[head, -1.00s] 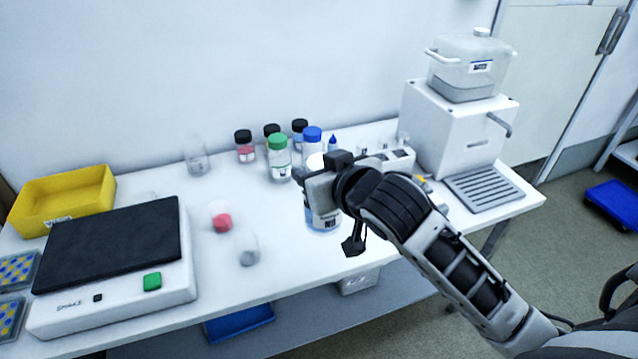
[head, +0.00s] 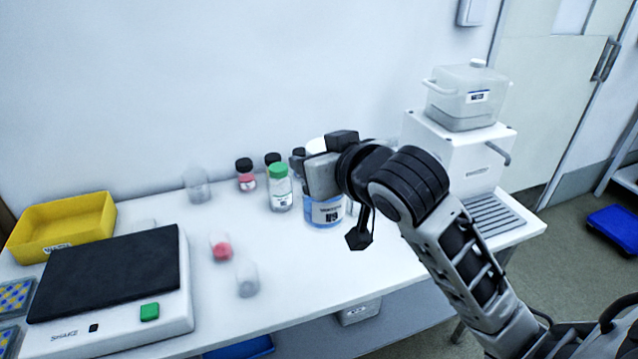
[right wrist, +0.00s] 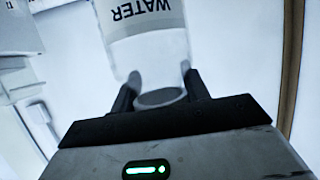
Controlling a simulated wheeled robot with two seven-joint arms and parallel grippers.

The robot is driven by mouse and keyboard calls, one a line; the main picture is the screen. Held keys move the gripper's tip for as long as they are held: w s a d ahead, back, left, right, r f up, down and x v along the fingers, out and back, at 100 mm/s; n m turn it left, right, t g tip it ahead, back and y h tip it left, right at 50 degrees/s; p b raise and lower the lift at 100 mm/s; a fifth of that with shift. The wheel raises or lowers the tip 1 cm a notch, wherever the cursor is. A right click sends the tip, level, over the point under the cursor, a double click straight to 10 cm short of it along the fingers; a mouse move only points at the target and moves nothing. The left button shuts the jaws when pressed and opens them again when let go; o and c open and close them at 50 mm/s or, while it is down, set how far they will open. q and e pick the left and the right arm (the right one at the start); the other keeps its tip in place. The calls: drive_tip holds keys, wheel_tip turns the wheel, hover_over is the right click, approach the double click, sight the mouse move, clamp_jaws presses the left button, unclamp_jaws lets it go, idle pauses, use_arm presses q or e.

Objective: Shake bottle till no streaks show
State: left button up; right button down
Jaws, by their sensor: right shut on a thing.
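My right gripper (head: 322,176) is shut on a bottle (head: 325,213) with a white top and a blue-and-white label, held upright above the bench. My gripper hides its upper side. In the right wrist view the two fingers (right wrist: 160,84) press on either side of the clear bottle (right wrist: 150,50), whose label reads "WATER" upside down. I cannot tell whether streaks show in the liquid. My left gripper is not in view.
A green-capped bottle (head: 280,190) and a black-capped pink bottle (head: 245,178) stand behind on the left. Clear vials, a shaker (head: 110,265) and a yellow tray (head: 62,228) are farther left. A white dispenser (head: 470,150) stands right.

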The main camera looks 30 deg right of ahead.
drive_tip(key=shift+g, duration=0.3)
drive_tip(key=shift+s+a+f, duration=0.1)
drive_tip(key=shift+f, duration=3.95)
drive_tip(key=shift+r, duration=0.2)
